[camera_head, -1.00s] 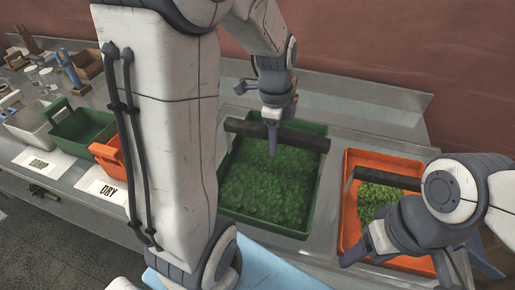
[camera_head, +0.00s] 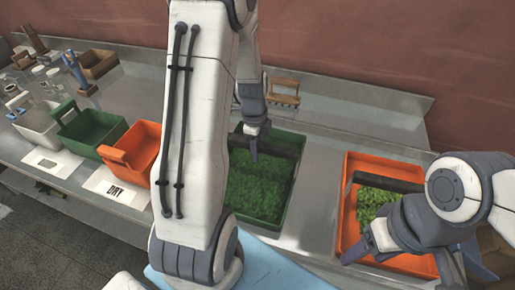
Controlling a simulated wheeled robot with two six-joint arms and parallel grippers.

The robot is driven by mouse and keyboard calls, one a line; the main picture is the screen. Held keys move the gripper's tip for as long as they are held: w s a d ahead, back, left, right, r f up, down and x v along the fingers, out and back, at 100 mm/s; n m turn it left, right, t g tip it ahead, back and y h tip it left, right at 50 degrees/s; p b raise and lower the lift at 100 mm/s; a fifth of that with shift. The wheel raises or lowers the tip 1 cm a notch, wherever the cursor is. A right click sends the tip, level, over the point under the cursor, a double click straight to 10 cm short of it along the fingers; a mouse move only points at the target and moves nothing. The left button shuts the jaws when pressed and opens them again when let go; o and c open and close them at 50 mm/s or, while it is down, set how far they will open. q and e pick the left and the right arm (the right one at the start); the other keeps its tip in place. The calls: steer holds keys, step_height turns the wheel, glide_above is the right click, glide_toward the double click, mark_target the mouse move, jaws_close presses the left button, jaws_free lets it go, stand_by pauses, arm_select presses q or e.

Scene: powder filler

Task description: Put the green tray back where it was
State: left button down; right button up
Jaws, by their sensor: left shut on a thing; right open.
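The large green tray (camera_head: 288,208) is full of green leaves and stands left of the big orange tray on the metal counter. A dark bar handle (camera_head: 285,148) spans its top. My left gripper (camera_head: 254,152) is shut on this bar from above. My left arm hides the tray's left side, and I cannot tell whether the tray's base touches the counter. My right gripper (camera_head: 400,265) is open over the front part of the orange tray (camera_head: 348,215), which holds a smaller heap of leaves and has its own dark bar.
At left stand an orange bin (camera_head: 137,152), a green bin (camera_head: 92,130) and a grey bin (camera_head: 40,122), with a DRY label (camera_head: 116,189) in front. A wooden rack (camera_head: 283,92) stands behind the tray. Bare counter (camera_head: 318,190) separates the two trays.

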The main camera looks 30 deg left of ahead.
arm_select(q)
steer(key=shift+f, duration=0.1)
steer(key=c, duration=0.9)
jaws_free()
steer(key=shift+f, duration=0.1)
steer(key=shift+c, duration=0.2)
steer(key=o, duration=0.4)
steer(key=r, duration=0.8)
steer(key=r+b, duration=0.1)
steer(key=r, duration=0.3)
steer(key=shift+s+a+r, duration=0.1)
steer(key=shift+a+r, duration=0.15)
steer(key=shift+a, duration=0.05)
steer(key=s+d+n, duration=0.2)
steer(key=d, duration=0.8)
steer(key=s+d+n, duration=0.2)
steer(key=s+d, duration=0.3)
steer(key=s+d+n, duration=0.2)
steer(key=s+d, duration=0.3)
steer(key=s, duration=0.1)
steer(key=s+d+n, duration=0.2)
steer(key=s+d, duration=0.3)
steer(key=s, duration=0.1)
steer(key=shift+d+r, duration=0.1)
steer(key=shift+r, duration=0.05)
